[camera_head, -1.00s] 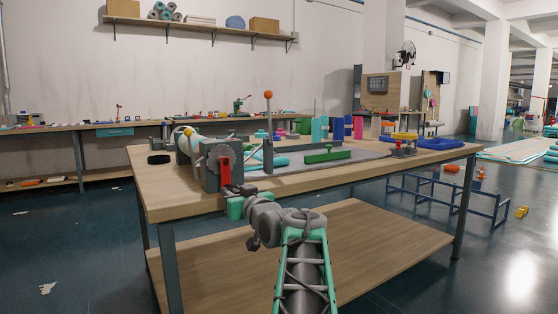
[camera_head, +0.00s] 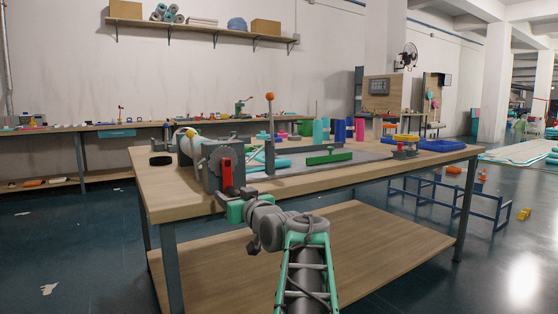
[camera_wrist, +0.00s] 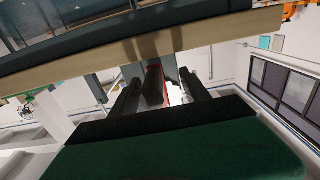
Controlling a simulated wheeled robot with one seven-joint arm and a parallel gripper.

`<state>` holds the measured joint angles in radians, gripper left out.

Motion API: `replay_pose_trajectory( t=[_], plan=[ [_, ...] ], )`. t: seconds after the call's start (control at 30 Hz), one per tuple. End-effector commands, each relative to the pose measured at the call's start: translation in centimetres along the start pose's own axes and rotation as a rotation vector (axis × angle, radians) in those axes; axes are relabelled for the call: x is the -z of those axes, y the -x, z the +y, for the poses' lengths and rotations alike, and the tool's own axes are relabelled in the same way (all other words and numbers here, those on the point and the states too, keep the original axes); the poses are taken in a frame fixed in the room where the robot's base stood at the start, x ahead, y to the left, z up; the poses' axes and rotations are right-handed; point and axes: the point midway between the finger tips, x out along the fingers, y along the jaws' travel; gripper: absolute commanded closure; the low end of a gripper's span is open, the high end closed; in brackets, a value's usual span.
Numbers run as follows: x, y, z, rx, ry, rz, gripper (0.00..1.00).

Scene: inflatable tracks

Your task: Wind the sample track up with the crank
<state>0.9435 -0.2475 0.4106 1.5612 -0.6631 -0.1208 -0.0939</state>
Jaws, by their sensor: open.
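The winding machine (camera_head: 190,158) is a grey block at the near left of the workbench. Its red crank (camera_head: 226,172) hangs down on the side facing me. The turquoise sample track (camera_head: 282,163) appears to lie behind a grey rail beside the machine, partly hidden. My gripper (camera_head: 233,194) is open at the lower end of the crank, by the bench's front edge. In the wrist view, a dark bar with a red edge (camera_wrist: 153,88), probably the crank's handle, shows between the dark fingers. I cannot tell whether they touch it.
A post with an orange ball (camera_head: 270,97) rises behind the machine. A green bar (camera_head: 328,157) lies on the grey bed. Coloured cylinders (camera_head: 321,131), a blue tray (camera_head: 440,145) and a black ring (camera_head: 160,161) are on the workbench (camera_head: 160,200).

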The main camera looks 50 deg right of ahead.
Motion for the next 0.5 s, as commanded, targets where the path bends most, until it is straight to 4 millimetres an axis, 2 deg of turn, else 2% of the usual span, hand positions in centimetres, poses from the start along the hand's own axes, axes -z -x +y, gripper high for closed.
replay_pose_trajectory(
  t=[0.5],
  plan=[
    [0.1, 6.1, 0.0, -0.002, 0.001, 0.001, 0.45]
  ],
)
